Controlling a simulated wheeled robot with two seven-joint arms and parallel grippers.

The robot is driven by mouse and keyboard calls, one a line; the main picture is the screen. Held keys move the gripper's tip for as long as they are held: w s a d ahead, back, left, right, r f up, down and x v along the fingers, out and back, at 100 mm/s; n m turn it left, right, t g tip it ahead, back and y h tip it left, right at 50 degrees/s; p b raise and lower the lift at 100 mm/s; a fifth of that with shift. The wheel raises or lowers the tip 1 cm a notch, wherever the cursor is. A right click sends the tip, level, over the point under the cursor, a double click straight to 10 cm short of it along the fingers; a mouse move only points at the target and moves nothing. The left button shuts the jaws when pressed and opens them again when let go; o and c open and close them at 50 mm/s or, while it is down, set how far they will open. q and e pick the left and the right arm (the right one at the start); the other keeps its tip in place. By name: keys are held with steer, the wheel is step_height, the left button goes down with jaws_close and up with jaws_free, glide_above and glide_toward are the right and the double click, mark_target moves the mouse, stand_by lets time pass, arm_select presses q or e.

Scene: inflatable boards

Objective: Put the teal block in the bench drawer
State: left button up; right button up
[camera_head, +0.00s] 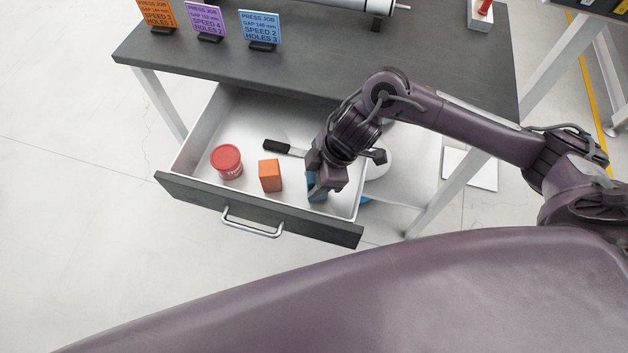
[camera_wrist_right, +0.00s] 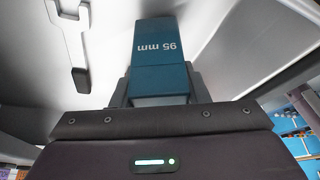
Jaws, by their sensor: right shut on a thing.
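The teal block (camera_head: 313,188) is inside the open bench drawer (camera_head: 262,209), toward its right end. My right gripper (camera_head: 326,183) is shut on the block and hides much of it. In the right wrist view the teal block (camera_wrist_right: 161,60), marked "95 mm", sits between the fingers, with the drawer's light interior around it. I cannot tell whether the block touches the drawer floor. My left gripper is not in view.
The drawer also holds a red-lidded tub (camera_head: 227,161), an orange block (camera_head: 270,176) and a black-handled scraper (camera_head: 284,148). The dark bench top (camera_head: 200,60) overhangs the drawer's back. Three job cards, including a blue one (camera_head: 261,28), stand on the bench.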

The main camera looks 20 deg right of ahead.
steer(key=shift+f, duration=0.45)
steer(key=shift+f, duration=0.1)
steer(key=o, duration=1.1)
steer(key=shift+r, duration=0.2)
steer(key=p+v, duration=0.1)
steer(key=v, duration=1)
steer(key=shift+d+r, duration=0.2)
steer(key=shift+r, duration=0.15)
